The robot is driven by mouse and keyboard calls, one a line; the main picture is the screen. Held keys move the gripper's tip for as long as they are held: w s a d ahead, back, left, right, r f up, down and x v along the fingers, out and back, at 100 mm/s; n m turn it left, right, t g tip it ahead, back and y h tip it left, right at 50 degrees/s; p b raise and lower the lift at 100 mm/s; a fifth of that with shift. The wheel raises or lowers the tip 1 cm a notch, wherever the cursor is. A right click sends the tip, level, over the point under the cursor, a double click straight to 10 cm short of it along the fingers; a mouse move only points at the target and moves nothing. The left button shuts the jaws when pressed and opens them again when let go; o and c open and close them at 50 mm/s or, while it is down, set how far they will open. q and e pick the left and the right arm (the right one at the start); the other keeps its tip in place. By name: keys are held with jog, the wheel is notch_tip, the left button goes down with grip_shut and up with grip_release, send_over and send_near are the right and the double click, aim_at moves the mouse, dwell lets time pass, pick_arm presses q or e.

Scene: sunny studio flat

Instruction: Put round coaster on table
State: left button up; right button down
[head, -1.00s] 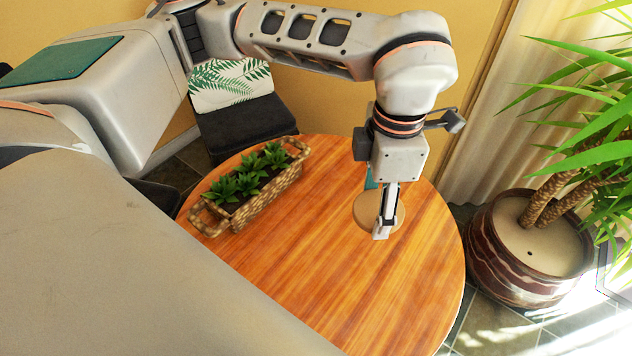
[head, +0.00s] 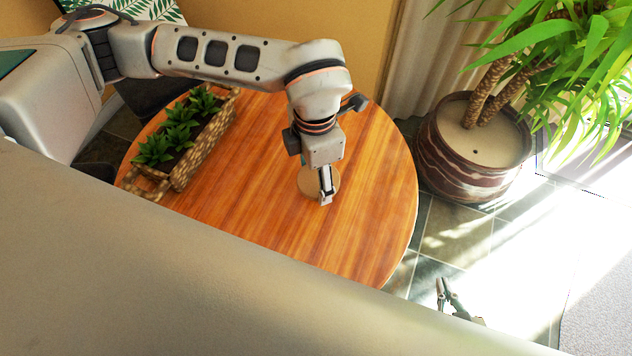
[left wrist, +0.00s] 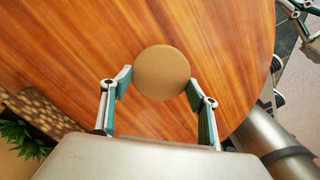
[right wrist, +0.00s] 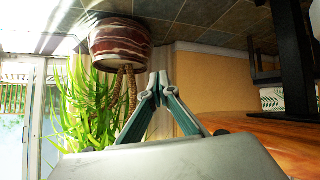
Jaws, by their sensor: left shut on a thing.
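The round coaster (head: 305,181) is a flat tan disc at my left gripper (head: 326,198), over the right half of the round wooden table (head: 250,200). In the left wrist view the coaster (left wrist: 161,72) sits between the two fingers (left wrist: 160,86), which are shut on its opposite sides. Wood grain lies behind it; I cannot tell whether it touches the table. My right gripper (head: 444,290) shows at the bottom of the head view, off the table. In the right wrist view its fingertips (right wrist: 158,78) are together, with nothing between them.
A wicker planter (head: 190,165) with several green plants stands on the table's left side. A large potted plant (head: 475,150) stands on the floor beyond the table's right edge. The table's middle and front, right of the planter, are clear.

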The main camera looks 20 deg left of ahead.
aim_at(316, 179)
pick_arm(q)
jog(key=shift+f, duration=0.25)
notch_tip(316, 179, down, 4)
jog(key=shift+b, duration=0.4)
jog(key=shift+r, duration=0.1)
jog(key=o, duration=1.1)
